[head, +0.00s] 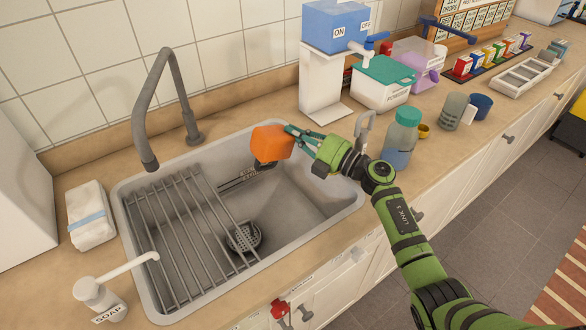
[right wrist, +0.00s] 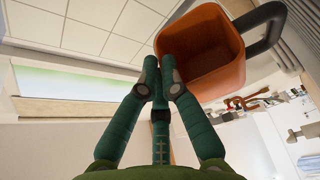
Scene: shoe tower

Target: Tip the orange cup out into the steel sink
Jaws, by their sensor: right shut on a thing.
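The orange cup (head: 271,143) is held in the air over the back right part of the steel sink (head: 300,206). In the right wrist view the cup (right wrist: 201,50) shows its open mouth, with nothing seen inside, and a dark handle at its right. It looks tilted on its side. My right gripper (head: 292,133) is shut on the cup's edge. Its green fingertips (right wrist: 163,75) are close together at the cup wall in the wrist view. My left gripper is in neither view.
A grey faucet (head: 150,100) arches in at the back left. A soap pump (head: 100,298) stands at front left. A teal-capped bottle (head: 402,137) stands right of the sink.

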